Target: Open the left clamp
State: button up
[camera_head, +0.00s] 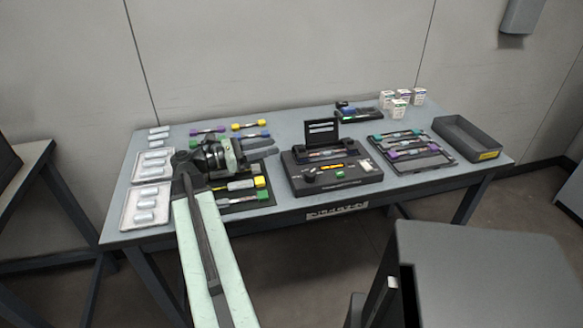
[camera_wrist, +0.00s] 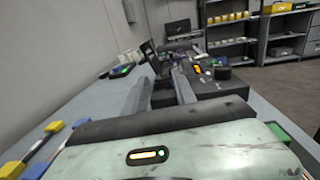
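The fusion splicer (camera_head: 335,178) is a black box on the table with its lid (camera_head: 321,130) standing open. Small parts and an orange-yellow strip show on its top; I cannot tell the left clamp apart from them. The splicer also shows in the wrist view (camera_wrist: 212,85), ahead of the fingers. My gripper (camera_head: 263,146) is left of the splicer, above the table, pointing toward it. Its two fingers are apart with nothing seen between them, also in the wrist view (camera_wrist: 162,80). The gripper is not touching the splicer, as far as I can see.
A black mat with yellow and green-ended tools (camera_head: 243,184) lies under my gripper. White trays (camera_head: 127,216) are at the left. A tool tray (camera_head: 410,154), white boxes (camera_head: 398,108) and an empty grey bin (camera_head: 466,140) are at the right.

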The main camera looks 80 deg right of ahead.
aim_at(298, 148)
jog(key=shift+s+a+f+m+y, duration=0.5)
jog(key=shift+s+f+m+y, duration=0.1)
jog(key=shift+s, duration=0.2)
jog(key=x, duration=0.7)
jog(key=shift+s+d+r, duration=0.15)
jog(key=shift+s+r, duration=0.1)
jog(key=shift+s, duration=0.05)
grip_shut()
